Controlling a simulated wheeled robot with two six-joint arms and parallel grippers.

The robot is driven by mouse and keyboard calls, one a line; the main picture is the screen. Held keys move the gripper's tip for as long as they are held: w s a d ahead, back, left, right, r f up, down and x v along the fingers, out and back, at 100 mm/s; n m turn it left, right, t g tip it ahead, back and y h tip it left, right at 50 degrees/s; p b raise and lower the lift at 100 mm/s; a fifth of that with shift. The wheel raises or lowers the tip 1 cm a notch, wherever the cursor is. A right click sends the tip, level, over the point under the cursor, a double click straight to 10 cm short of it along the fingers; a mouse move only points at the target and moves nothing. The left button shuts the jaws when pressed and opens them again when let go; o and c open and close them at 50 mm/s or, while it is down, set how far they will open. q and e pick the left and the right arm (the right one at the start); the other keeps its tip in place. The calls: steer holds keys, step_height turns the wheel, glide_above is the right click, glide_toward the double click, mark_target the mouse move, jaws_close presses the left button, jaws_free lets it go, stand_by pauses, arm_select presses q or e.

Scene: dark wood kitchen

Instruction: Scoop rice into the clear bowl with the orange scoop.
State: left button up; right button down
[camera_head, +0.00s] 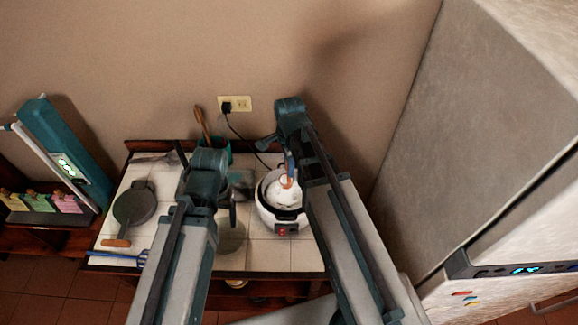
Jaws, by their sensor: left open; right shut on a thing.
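The white rice cooker (265,213) stands open on the tiled counter, with white rice (281,197) inside. My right gripper (287,158) is over the cooker, shut on the orange scoop (287,182). The scoop points down at the rice; whether its tip is in the rice is hard to tell. A greyish see-through round shape, seemingly the clear bowl (231,238), sits left of the cooker, partly hidden by my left arm. My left gripper (211,168) is open above the counter, behind the bowl; its fingers are partly hidden.
A dark round pan (134,206) with a wooden handle lies at the counter's left. A blue utensil (116,256) lies at the front left. A teal holder (223,146) with a wooden-handled tool (201,123) stands at the back. A large grey fridge (480,130) bounds the right.

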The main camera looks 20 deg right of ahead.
steer(key=shift+s+r+p, duration=0.15)
steer(key=shift+r+p, duration=0.9)
steer(key=shift+r, duration=0.2)
steer(key=shift+s+r+p, duration=0.15)
steer(key=shift+r+p, duration=0.9)
steer(key=shift+r, duration=0.15)
